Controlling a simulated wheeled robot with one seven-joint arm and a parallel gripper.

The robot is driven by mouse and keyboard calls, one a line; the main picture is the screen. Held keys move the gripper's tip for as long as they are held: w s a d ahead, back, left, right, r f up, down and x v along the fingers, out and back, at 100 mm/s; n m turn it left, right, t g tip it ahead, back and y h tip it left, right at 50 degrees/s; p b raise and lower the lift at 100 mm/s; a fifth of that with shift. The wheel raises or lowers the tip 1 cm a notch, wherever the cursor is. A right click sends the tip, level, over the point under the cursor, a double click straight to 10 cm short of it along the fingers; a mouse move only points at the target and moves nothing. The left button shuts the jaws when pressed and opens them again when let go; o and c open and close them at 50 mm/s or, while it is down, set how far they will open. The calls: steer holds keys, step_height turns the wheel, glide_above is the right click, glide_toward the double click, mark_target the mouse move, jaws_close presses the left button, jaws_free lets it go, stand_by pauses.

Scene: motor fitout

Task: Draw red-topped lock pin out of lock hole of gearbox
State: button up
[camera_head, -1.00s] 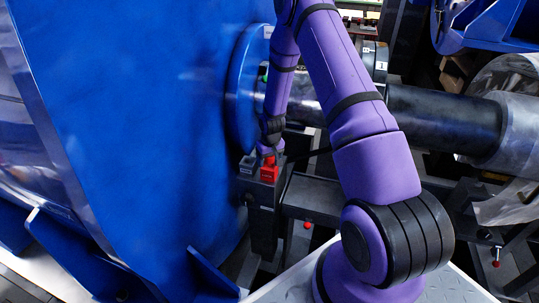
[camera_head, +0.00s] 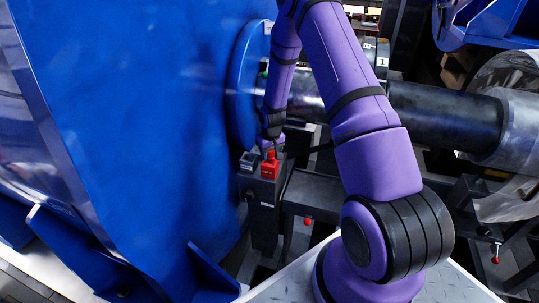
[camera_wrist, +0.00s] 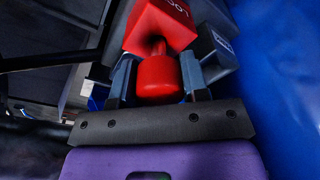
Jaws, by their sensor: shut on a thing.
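The red-topped lock pin (camera_wrist: 158,80) shows in the wrist view as a round red knob with a narrow red neck running to a red labelled block (camera_wrist: 160,24). My gripper (camera_wrist: 158,88) has one finger on each side of the knob and is shut on it. In the head view, the red top (camera_head: 271,154) sits just above the red block (camera_head: 269,170), below my gripper (camera_head: 270,146). How far the pin sits in its hole is hidden. I cannot tell which housing is the gearbox.
A large blue housing (camera_head: 150,130) stands close on the left. A grey labelled block (camera_head: 249,161) is beside the red block. A dark shaft (camera_head: 440,115) runs to the right. A small red knob (camera_head: 308,221) hangs from the dark frame below.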

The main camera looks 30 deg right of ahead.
steer(key=shift+r, duration=2.5)
